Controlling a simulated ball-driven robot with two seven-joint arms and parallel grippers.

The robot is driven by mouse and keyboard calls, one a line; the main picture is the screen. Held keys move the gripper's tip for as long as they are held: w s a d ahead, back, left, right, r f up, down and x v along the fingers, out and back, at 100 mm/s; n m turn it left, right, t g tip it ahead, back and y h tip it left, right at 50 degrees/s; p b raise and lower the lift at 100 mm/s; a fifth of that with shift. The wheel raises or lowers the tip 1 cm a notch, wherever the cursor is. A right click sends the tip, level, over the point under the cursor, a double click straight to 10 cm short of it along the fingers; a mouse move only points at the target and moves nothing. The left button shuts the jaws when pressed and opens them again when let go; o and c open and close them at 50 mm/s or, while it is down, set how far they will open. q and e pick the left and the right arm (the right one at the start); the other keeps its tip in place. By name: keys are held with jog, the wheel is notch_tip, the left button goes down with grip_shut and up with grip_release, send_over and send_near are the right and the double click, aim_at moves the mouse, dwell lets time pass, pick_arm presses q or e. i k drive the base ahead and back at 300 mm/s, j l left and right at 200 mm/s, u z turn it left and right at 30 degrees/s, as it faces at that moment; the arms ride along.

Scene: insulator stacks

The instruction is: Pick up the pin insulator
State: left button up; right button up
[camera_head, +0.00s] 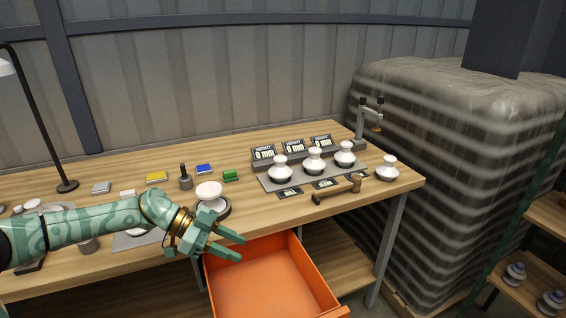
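Several white insulators show, and I cannot tell for sure which is the pin insulator. Three white insulators, left (280,168), middle (315,161) and right (345,154), stand upright on a grey plate (268,183). Another white insulator (387,168) stands alone near the table's right end. A round white piece (209,195) on a dark base sits close behind my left gripper (243,248). That gripper is open and empty, its fingers pointing right over the orange drawer. My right gripper is out of view.
The orange drawer (265,285) stands open below the table's front edge. A hammer (336,190) lies before the plate, and a clamp (369,112) stands at the back right corner. Height displays (293,147) stand behind the insulators. More insulators (515,274) sit on the lower right shelf.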

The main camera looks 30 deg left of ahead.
aim_at(281, 172)
jog(key=i+l+u, duration=0.3)
jog(key=l, duration=0.35)
jog(key=i+l+u, duration=0.15)
jog(key=l, duration=0.2)
jog(key=i+l+u, duration=0.2)
jog(key=l, duration=0.15)
jog(key=i+l+u, duration=0.3)
jog(key=i, duration=0.2)
jog(key=i+l+u, duration=0.25)
jog(key=i, duration=0.25)
jog(key=i+j+u, duration=0.1)
jog(key=i, duration=0.5)
